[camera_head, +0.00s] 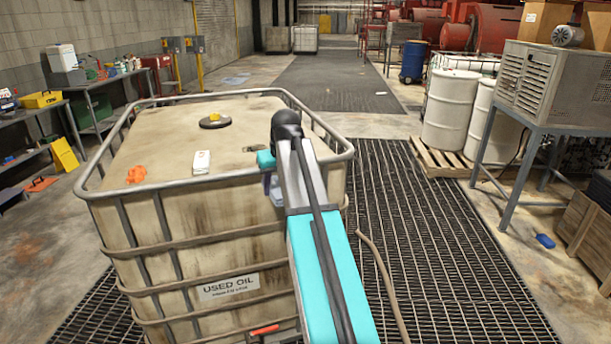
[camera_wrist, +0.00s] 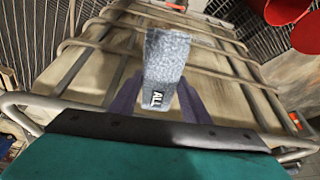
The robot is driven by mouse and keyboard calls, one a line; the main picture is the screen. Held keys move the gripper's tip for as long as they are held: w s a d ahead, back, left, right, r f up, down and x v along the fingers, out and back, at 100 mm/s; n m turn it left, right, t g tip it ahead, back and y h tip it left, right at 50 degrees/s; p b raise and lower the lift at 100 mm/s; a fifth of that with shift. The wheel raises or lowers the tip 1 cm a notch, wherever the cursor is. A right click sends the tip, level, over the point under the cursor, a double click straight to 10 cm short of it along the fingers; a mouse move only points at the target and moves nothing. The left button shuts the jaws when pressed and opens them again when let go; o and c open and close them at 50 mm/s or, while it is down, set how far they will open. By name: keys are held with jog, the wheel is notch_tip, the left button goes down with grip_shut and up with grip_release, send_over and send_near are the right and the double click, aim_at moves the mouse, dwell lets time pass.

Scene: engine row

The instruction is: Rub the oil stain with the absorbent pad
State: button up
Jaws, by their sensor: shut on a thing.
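My gripper (camera_wrist: 157,104) is shut on a grey, fleecy absorbent pad (camera_wrist: 166,58) with a small dark label at its near end. In the wrist view the pad sticks out between the two purple fingers, over the caged tank. In the head view my gripper (camera_head: 271,185) is at the near right part of the used-oil tank (camera_head: 180,228), partly hidden behind my arm. The pad cannot be made out clearly there. The tank has brownish smears on its top and sides. I cannot tell which mark is the oil stain, or whether the pad touches the tank.
On the tank top are a dark lid with a yellow cap (camera_head: 214,121), a white item (camera_head: 201,162) and an orange rag (camera_head: 136,174). A raised metal rail (camera_head: 232,190) rings the top. White drums (camera_head: 450,110) stand right. The grating (camera_head: 440,260) is mostly clear.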

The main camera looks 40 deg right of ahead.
jog(key=s+a+f+n+b, duration=0.1)
jog(key=a+f, duration=0.3)
jog(key=a, duration=0.9)
jog(key=s+a+f+n+b, duration=0.1)
jog(key=a+f, duration=0.4)
jog(key=a, duration=0.8)
jog(key=shift+s+a+y+b, duration=0.15)
jog(key=shift+s+y+b, duration=0.3)
jog(key=shift+b, duration=0.65)
jog(key=shift+s, duration=0.15)
